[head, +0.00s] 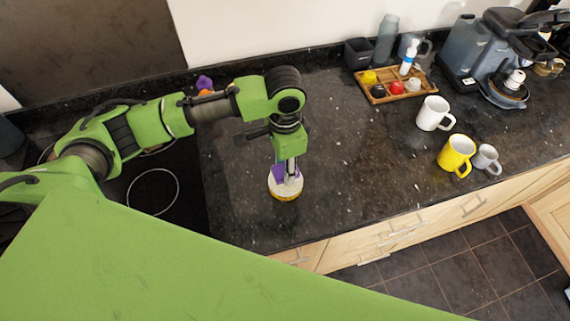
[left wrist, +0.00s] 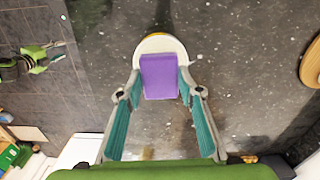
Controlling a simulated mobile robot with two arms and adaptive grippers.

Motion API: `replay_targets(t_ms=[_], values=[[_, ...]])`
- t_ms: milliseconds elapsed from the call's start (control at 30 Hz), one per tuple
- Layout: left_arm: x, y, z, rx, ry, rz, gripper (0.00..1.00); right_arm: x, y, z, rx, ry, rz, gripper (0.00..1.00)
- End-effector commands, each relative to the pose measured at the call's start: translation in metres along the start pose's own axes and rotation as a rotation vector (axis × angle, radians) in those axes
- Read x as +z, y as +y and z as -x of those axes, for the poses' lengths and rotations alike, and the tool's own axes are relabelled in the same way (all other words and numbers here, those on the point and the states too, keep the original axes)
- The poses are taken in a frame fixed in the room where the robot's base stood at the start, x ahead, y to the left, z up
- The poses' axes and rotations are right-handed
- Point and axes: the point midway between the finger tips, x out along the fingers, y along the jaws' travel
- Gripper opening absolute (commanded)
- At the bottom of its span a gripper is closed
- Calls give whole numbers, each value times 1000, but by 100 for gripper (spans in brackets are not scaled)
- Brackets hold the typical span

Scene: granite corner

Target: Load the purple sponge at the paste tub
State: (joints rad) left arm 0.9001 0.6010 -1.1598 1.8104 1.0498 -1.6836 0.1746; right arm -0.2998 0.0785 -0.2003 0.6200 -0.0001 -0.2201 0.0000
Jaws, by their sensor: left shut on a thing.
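My left gripper (left wrist: 160,85) is shut on the purple sponge (left wrist: 159,77), one finger on each side of it. In the head view my left gripper (head: 289,172) points down, and a bit of the purple sponge (head: 278,171) shows beside the fingers. The paste tub (head: 285,190), round with a white top and a yellow side, stands on the counter under the sponge. In the left wrist view the tub's white rim (left wrist: 162,42) shows past the sponge. Whether the sponge touches the paste cannot be told. My right gripper is in neither view.
The dark granite counter (head: 340,160) is clear around the tub. A white mug (head: 433,114), a yellow mug (head: 456,154) and a grey mug (head: 486,158) stand at the right. A wooden tray (head: 396,86) and a coffee machine (head: 492,60) stand behind. A hob (head: 152,192) lies left.

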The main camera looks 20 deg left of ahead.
Motion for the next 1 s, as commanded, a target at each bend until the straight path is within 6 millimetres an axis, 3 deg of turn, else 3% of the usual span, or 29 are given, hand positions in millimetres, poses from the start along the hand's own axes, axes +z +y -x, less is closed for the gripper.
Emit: replay_targets(t_ms=[233, 500, 1000], values=[[0, 0, 21, -1, 1, 1, 17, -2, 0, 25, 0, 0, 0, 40], [0, 0, 39, -1, 1, 0, 17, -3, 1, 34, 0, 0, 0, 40], [0, 0, 39, -1, 1, 0, 17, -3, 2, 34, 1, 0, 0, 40]])
